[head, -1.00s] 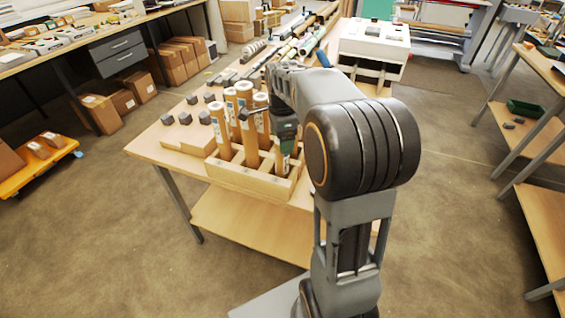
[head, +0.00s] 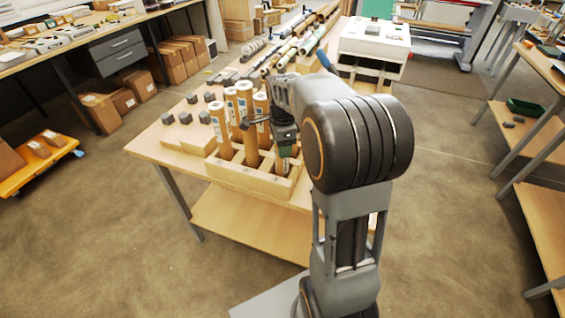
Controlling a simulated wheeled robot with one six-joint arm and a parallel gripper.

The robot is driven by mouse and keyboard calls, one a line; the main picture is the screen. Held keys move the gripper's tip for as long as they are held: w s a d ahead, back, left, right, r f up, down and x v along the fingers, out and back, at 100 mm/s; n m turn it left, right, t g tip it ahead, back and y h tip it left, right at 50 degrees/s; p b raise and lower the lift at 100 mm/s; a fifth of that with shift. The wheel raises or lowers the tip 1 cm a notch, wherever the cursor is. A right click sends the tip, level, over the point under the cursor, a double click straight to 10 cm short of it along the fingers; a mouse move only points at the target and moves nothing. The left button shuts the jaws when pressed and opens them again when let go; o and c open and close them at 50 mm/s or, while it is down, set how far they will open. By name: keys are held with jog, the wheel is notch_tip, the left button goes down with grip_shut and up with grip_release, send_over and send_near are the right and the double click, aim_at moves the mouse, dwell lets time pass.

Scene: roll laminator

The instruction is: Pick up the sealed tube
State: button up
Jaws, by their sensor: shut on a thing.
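A wooden rack (head: 240,181) stands on the near end of the wooden table and holds several upright brown cardboard tubes. My gripper (head: 284,148) points down at the rack's right end and is shut on a tube (head: 284,164). That tube is upright; its top is hidden by my gripper, and its lower end is at or in the right compartment. I cannot tell if it is clear of the rack floor. White-ended tubes stand to the left, among them the leftmost tube (head: 221,132) and a back tube (head: 262,106). A dark part of my gripper partly covers the middle tube (head: 251,145).
Several dark grey blocks (head: 185,118) sit on a wooden board left of the rack. Long rolls and tubes (head: 300,45) lie along the table behind. A white machine-like box (head: 375,40) stands at the back right. Floor to the right is clear.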

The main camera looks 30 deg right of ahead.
jog(key=c, duration=0.5)
jog(key=shift+r, duration=0.15)
notch_tip(320, 180, up, 18)
jog(key=p, duration=0.1)
dwell(0.6)
